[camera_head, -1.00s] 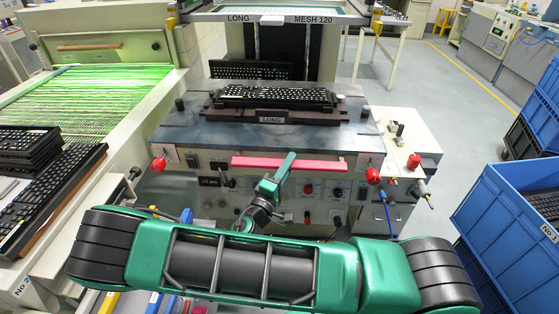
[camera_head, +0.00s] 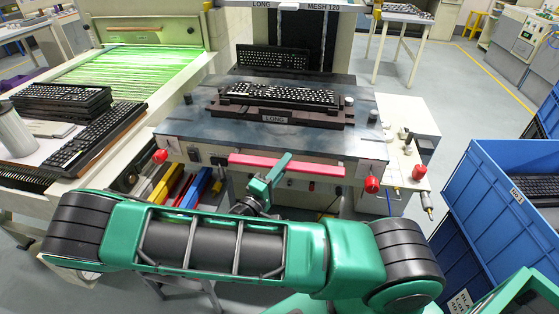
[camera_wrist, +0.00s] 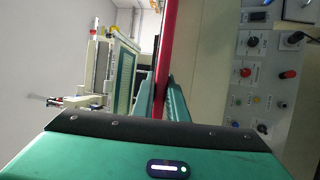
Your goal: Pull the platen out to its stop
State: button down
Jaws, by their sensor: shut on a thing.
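The platen (camera_head: 185,124) is a grey metal plate. It carries a brown fixture marked LONG (camera_head: 235,114) with a black keyboard (camera_head: 282,96) on it. A red handle bar (camera_head: 320,169) runs along the platen's front edge, and the platen overhangs the control panel below. My green gripper (camera_head: 283,163) is shut on the bar near its middle. In the wrist view, the red bar (camera_wrist: 170,40) passes between the two green fingers (camera_wrist: 160,92). The fingertips' exact contact is partly hidden in the head view.
Red knobs stand at the left (camera_head: 160,155) and right (camera_head: 372,185) of the platen's front. A second keyboard (camera_head: 272,57) stands behind it. A green-lit conveyor (camera_head: 150,72) and stacked keyboards (camera_head: 60,102) lie left. A blue crate (camera_head: 490,200) stands right.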

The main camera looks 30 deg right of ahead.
jog(key=shift+s+a+f, duration=0.2)
jog(key=shift+s+a, duration=0.05)
jog(key=c, duration=1.8)
grip_release()
jog(key=shift+o, duration=0.2)
jog(key=shift+d+r, duration=0.1)
jog(key=shift+s, duration=0.1)
jog(key=v, duration=1.1)
jog(key=shift+d, duration=0.1)
